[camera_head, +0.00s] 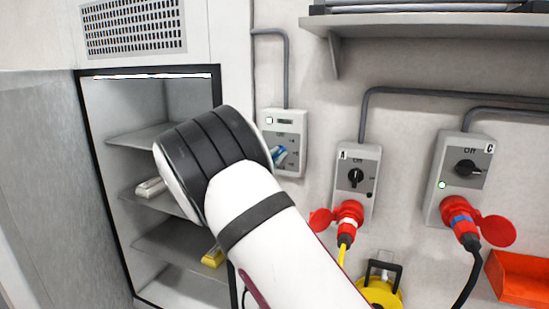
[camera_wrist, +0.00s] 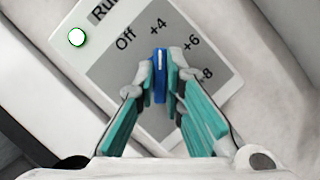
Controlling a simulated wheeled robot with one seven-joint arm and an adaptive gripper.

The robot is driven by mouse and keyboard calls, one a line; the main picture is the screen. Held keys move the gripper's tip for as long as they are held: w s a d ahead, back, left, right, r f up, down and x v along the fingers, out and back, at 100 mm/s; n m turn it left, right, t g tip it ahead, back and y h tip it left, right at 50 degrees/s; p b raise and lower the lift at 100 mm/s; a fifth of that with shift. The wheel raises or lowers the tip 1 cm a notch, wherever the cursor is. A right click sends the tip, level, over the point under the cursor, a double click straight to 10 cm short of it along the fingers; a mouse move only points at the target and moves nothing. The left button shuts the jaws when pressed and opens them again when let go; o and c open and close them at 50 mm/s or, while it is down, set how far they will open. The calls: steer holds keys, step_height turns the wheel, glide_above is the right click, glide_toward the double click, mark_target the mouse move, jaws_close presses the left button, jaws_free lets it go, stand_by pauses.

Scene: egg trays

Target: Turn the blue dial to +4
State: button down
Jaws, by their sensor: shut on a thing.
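The blue dial (camera_wrist: 160,82) sits on a grey and white control panel (camera_wrist: 100,75) marked Off, +4, +6 and +8. Its white line points up in the wrist view, at the +4 label. My gripper (camera_wrist: 160,76) is shut on the dial, with one teal finger on each side of it. In the head view the panel (camera_head: 297,118) hangs on the wall beside the open cabinet. My arm hides much of my gripper and the dial there.
A white lamp with a green rim (camera_wrist: 76,37) shows on the panel. An open cabinet (camera_head: 150,135) with shelves stands left. Switch boxes A (camera_head: 368,153) and C (camera_head: 482,145) with red plugs are to the right. A wall shelf (camera_head: 430,20) is above.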

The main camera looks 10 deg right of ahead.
steer(key=c, duration=1.7)
jaws_free()
steer(key=v, duration=1.2)
steer(key=shift+r, duration=0.1)
